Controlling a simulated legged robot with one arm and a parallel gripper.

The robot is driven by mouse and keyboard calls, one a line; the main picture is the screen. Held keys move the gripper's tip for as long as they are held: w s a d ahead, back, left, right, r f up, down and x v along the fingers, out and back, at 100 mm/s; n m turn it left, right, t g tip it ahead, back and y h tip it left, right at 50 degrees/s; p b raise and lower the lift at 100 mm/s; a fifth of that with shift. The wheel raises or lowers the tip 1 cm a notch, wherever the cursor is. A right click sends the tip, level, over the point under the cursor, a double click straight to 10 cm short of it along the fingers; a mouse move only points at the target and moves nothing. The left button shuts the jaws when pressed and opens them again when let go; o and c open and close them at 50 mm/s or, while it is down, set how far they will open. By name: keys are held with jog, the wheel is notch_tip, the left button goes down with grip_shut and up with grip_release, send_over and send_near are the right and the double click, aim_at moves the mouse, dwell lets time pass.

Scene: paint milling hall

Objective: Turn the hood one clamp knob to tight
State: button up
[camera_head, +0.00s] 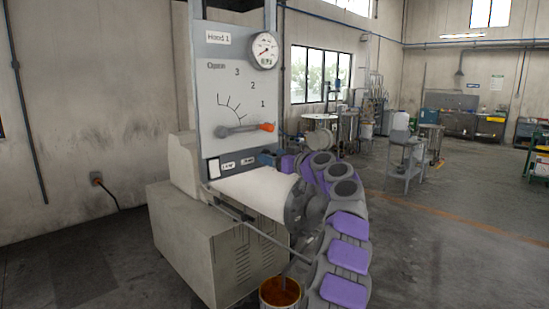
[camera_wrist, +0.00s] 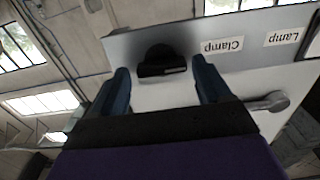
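The black clamp knob (camera_wrist: 161,62) sits on the grey strip beside the "Clamp" label (camera_wrist: 222,45), which appears upside down in the wrist view. A small pale mark shows on its lower edge. My gripper (camera_wrist: 160,67) has its two blue fingers apart, one on each side of the knob, with gaps visible; it does not look clamped on it. In the head view my gripper (camera_head: 268,158) is at the lower right of the Hood 1 panel (camera_head: 228,90) and hides the knob. The knob's tight marking cannot be read.
A lever with an orange end (camera_head: 267,127) is just above my gripper, beside a numbered scale. A round gauge (camera_head: 264,50) is at the panel's top. A white roller (camera_head: 252,192) and an open can (camera_head: 280,291) lie below. Open floor is at the right.

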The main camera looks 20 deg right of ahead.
jog(key=shift+a, duration=0.1)
jog(key=c, duration=0.9)
jog(key=shift+o, duration=0.2)
jog(key=shift+r+m, duration=0.1)
jog(key=shift+m, duration=0.3)
jog(key=m+p, duration=0.1)
jog(key=m, duration=0.1)
jog(key=shift+m, duration=0.3)
jog(key=m+p, duration=0.3)
jog(key=m, duration=0.2)
jog(key=m+p, duration=0.3)
jog(key=m, duration=0.2)
jog(key=shift+d, duration=0.2)
jog(key=m+p, duration=0.2)
jog(key=m, duration=0.1)
jog(key=m+p, duration=0.1)
jog(key=shift+f+m, duration=0.3)
jog(key=shift+f, duration=0.1)
